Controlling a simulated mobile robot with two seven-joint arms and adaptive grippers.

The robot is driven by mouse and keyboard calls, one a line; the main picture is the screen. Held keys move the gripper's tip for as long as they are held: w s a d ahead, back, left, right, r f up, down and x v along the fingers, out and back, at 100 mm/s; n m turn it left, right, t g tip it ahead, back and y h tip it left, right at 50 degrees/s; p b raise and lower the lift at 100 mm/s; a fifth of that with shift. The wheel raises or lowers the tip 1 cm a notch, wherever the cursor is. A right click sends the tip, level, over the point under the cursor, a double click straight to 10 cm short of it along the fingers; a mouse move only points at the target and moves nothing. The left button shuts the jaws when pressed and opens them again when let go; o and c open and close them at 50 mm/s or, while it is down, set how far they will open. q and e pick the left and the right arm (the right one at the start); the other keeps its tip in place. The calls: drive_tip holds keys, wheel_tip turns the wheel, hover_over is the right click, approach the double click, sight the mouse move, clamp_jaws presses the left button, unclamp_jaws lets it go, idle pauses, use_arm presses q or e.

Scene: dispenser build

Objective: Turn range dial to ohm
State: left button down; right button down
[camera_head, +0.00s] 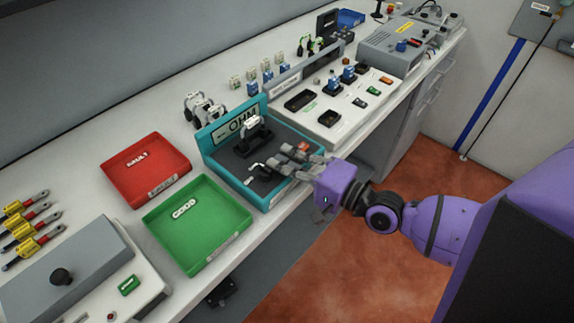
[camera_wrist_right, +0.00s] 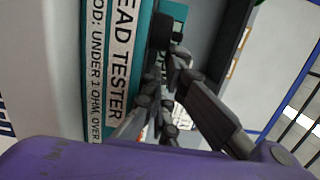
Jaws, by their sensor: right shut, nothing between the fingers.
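The teal lead tester (camera_head: 262,199) stands on the bench, with a raised back panel marked OHM (camera_head: 241,124). Its printed front, reading "LEAD TESTER", shows in the right wrist view (camera_wrist_right: 118,75). My right gripper (camera_head: 296,166) reaches in from the right over the tester's right front edge. Its fingers are shut with nothing between them. In the wrist view the fingers (camera_wrist_right: 160,112) are close to the tester's front part. I cannot make out the range dial clearly; the fingers cover that area. My left gripper is not in view.
A red tray (camera_head: 115,184) and a green tray (camera_head: 165,241) lie left of the tester. A grey panel with small parts (camera_head: 325,122) and a grey instrument (camera_head: 385,55) stand beyond it. Open floor lies in front of the bench.

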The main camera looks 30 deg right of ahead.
drive_tip(key=shift+w+a+r, duration=0.15)
drive_tip(key=shift+w+a, duration=0.25)
drive_tip(key=shift+w, duration=0.25)
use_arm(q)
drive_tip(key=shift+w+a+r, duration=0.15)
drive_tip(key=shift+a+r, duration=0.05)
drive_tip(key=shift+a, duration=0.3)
use_arm(e)
drive_tip(key=shift+w+a, duration=0.1)
drive_tip(key=shift+w, duration=0.1)
drive_tip(key=shift+a, duration=0.1)
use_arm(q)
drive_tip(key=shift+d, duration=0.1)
use_arm(e)
drive_tip(key=shift+f, duration=0.2)
drive_tip(key=shift+s+d, duration=0.25)
drive_tip(key=shift+s, duration=0.05)
drive_tip(key=v, duration=0.7)
drive_tip(key=shift+r, duration=0.15)
drive_tip(key=shift+s, duration=0.15)
